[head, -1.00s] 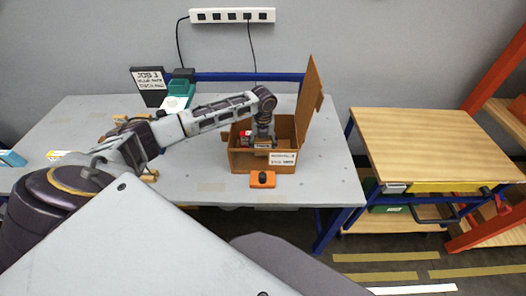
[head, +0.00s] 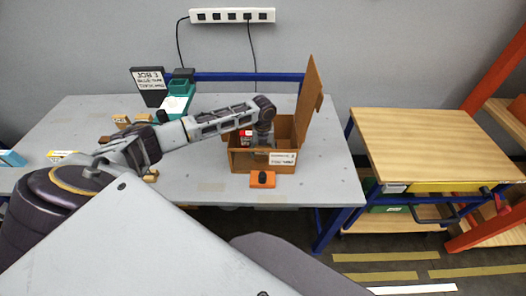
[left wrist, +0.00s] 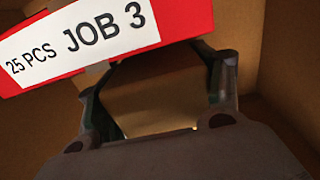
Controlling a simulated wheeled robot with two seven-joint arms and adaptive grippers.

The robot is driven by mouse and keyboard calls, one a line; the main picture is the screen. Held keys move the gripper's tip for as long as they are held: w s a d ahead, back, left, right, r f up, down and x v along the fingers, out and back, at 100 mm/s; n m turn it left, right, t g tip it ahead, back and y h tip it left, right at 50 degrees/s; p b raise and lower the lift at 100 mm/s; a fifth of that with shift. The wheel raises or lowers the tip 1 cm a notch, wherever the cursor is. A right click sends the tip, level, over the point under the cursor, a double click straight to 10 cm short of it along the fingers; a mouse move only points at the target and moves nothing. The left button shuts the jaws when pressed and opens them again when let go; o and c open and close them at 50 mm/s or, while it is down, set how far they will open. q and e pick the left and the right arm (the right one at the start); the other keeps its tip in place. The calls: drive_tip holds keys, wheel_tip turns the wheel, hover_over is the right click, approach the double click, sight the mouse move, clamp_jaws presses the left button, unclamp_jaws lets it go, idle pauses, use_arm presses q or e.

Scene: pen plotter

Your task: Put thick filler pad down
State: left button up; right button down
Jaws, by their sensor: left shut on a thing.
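The open cardboard box (head: 246,163) stands on the grey table with its lid flap (head: 310,97) raised on the right. My left gripper (head: 263,141) reaches down inside it. In the left wrist view, the gripper (left wrist: 155,65) is shut on the brown thick filler pad (left wrist: 150,98), whose edges blend with the cardboard behind. I cannot tell whether the pad touches the box floor. A red carton (left wrist: 100,32) labelled "25 PCS JOB 3" is close beside the fingers; it also shows inside the box (head: 246,136). My right gripper is not in view.
An orange block with a black knob (head: 263,181) lies in front of the box. A job sign (head: 149,86) and a green device (head: 178,90) stand at the back left. Small boxes (head: 122,121) lie left. A wood-topped cart (head: 430,140) stands right.

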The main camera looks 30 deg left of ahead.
use_arm(q)
drive_tip(key=shift+f, duration=0.1)
drive_tip(key=o, duration=1.1)
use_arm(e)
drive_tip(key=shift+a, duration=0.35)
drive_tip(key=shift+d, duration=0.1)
